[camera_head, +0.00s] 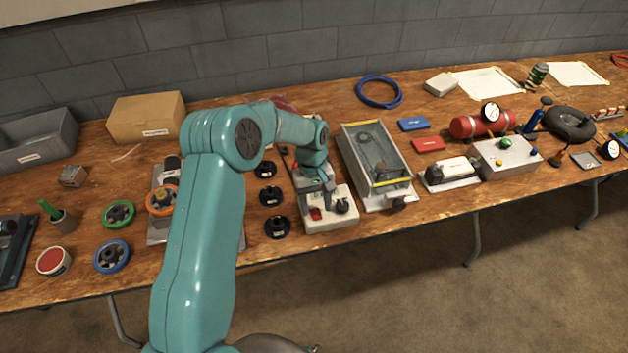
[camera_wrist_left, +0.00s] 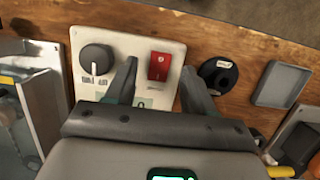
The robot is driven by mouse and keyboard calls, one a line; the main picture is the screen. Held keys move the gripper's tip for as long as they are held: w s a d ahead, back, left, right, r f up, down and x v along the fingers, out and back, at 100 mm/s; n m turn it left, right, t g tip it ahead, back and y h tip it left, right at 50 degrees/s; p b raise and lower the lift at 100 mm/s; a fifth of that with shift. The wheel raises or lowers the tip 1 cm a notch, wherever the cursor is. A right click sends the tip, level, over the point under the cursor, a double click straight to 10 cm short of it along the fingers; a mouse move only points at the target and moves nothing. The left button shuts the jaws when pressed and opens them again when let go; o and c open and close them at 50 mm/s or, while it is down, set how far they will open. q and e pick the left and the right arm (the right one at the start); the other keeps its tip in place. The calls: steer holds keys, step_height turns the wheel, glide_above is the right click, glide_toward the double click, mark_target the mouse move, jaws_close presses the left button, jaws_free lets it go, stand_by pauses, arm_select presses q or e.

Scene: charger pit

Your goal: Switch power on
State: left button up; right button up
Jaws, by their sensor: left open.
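A cream switch panel (camera_head: 335,222) lies near the front edge of the table. It carries a red rocker switch (camera_head: 315,213) and a black rotary knob (camera_head: 342,207). In the left wrist view the panel (camera_wrist_left: 122,50) shows the red switch (camera_wrist_left: 160,66) and, left of it, the black knob (camera_wrist_left: 97,59). My left gripper (camera_head: 326,191) is over the panel's back part. In the wrist view my left gripper (camera_wrist_left: 158,70) is open, with nothing held, its fingertips on either side of the red switch. Contact with the panel cannot be told. My right gripper is not in view.
Black round parts (camera_head: 270,196) stand left of the panel. A clear-lidded case (camera_head: 378,160) stands close on its right. Green (camera_head: 118,213) and blue (camera_head: 112,257) handwheels lie at the left. A grey box (camera_head: 503,155) and red cylinder (camera_head: 482,124) are at the right.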

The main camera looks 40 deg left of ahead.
mark_target(312, 204)
arm_select(q)
steer(key=v, duration=1.4)
steer(key=shift+r+b, duration=0.4)
steer(key=shift+r, duration=0.05)
steer(key=shift+s, duration=0.1)
